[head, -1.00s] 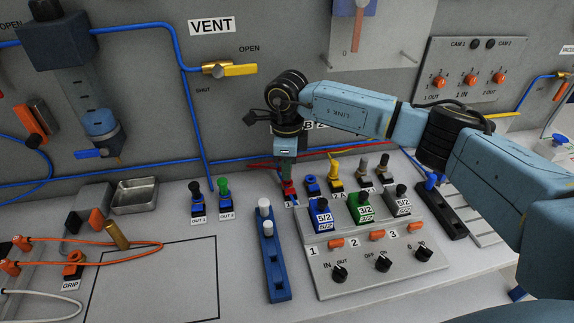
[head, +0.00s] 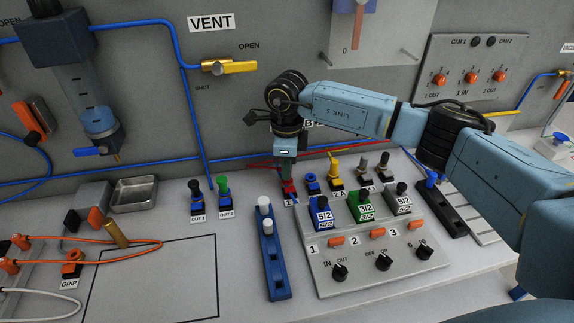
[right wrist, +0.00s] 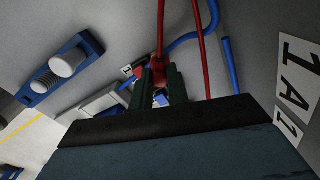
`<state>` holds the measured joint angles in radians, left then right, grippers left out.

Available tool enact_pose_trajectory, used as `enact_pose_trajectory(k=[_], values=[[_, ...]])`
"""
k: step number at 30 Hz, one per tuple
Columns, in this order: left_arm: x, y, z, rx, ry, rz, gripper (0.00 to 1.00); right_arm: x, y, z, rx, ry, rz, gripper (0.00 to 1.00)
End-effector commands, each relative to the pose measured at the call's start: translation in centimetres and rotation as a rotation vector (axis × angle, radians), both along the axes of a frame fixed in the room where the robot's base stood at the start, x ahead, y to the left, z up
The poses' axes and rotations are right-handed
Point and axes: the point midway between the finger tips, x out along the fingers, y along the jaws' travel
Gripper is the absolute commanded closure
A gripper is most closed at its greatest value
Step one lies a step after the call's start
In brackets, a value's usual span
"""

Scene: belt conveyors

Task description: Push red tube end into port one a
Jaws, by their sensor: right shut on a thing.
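My right gripper (head: 288,171) points down over the row of ports behind the valve block. It is shut on the red tube end (head: 289,187). In the right wrist view the dark fingers of my right gripper (right wrist: 160,88) close around a red piece, and the red tube (right wrist: 161,28) runs up from it. The red end is low at the leftmost place of the row, by a label (head: 289,202) that is partly covered. Port one a itself is hidden by the fingers and tube end, so I cannot tell how deep the end sits. My left gripper is not in view.
The valve block (head: 376,240) is in front. A blue strip with white plungers (head: 270,250) is front left. Black OUT 1 (head: 196,190) and green OUT 2 (head: 223,186) fittings stand left.

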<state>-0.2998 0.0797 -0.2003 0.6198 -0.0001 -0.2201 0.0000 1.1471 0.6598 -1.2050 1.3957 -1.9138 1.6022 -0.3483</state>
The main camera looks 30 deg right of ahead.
Motion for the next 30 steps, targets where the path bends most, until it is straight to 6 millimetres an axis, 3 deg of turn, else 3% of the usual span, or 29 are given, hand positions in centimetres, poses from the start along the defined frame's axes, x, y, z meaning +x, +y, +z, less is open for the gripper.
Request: enact_pose_trajectory(k=[3, 4, 9, 15, 20, 30], values=[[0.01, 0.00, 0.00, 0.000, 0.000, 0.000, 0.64, -0.09, 0.02, -0.17, 0.000, 0.004, 0.001, 1.00], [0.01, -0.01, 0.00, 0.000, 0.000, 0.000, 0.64, -0.09, 0.02, -0.18, 0.000, 0.004, 0.001, 0.81], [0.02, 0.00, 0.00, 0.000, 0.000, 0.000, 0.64, -0.07, 0.02, -0.13, -0.001, 0.003, 0.001, 0.59], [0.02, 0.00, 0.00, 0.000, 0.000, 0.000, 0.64, -0.05, 0.02, -0.08, 0.000, 0.001, 0.000, 0.58], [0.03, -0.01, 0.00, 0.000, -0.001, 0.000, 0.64, -0.04, 0.01, -0.07, 0.000, 0.001, 0.000, 0.40], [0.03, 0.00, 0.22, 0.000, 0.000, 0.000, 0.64, -0.03, 0.01, 0.24, 0.000, 0.001, 0.000, 0.40]])
